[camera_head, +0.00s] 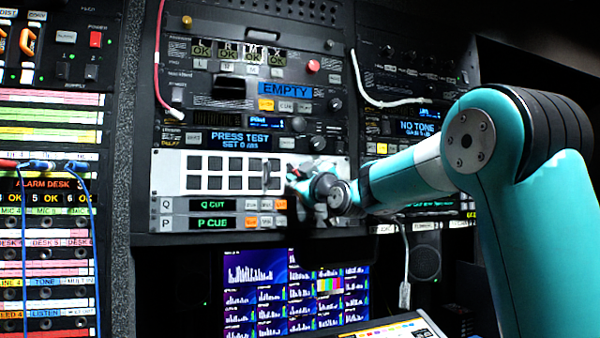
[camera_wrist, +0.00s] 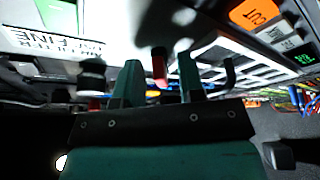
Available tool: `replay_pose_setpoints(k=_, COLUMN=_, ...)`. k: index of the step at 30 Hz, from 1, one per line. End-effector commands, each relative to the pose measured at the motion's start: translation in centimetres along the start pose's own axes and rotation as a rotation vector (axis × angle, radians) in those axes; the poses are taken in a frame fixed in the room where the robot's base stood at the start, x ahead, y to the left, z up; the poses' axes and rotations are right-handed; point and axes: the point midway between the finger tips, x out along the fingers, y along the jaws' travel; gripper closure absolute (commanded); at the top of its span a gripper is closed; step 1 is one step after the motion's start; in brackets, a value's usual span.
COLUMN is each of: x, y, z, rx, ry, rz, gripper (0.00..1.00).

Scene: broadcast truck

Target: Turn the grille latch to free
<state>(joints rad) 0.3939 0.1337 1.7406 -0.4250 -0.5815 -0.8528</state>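The silver grille panel (camera_head: 170,174), with several dark square openings, is in the middle of the rack in the head view. It also shows in the wrist view as a pale frame with slots (camera_wrist: 247,68). A small dark peg with a red part (camera_wrist: 159,68), possibly the latch, stands between my fingers in the wrist view, with gaps on both sides. My gripper (camera_wrist: 160,84) is open, its two teal fingers apart. In the head view my gripper (camera_head: 297,180) is at the panel's right end, dark and partly hidden by my wrist. The latch cannot be made out there.
A dark hooked handle (camera_wrist: 231,74) stands close right of my fingers in the wrist view. Cables hang beside the rack, including a white one (camera_head: 362,85). Monitors (camera_head: 255,290) are below.

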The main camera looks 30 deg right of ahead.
Motion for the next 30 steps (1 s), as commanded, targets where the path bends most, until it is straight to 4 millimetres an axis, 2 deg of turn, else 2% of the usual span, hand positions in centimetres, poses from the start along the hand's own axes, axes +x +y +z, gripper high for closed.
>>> replay_pose_setpoints(k=4, x=-0.03, y=-0.02, z=0.02, rx=0.000, ry=0.000, rz=0.000, gripper=0.64)
replay_pose_setpoints(k=9, x=-0.04, y=-0.01, z=0.02, rx=0.000, ry=0.000, rz=0.000, gripper=1.00)
replay_pose_setpoints(k=20, x=-0.11, y=-0.18, z=0.13, rx=0.034, ry=0.001, rz=0.014, gripper=1.00)
replay_pose_setpoints(k=30, x=-0.22, y=-0.53, z=0.25, rx=0.232, ry=0.005, rz=0.096, gripper=1.00)
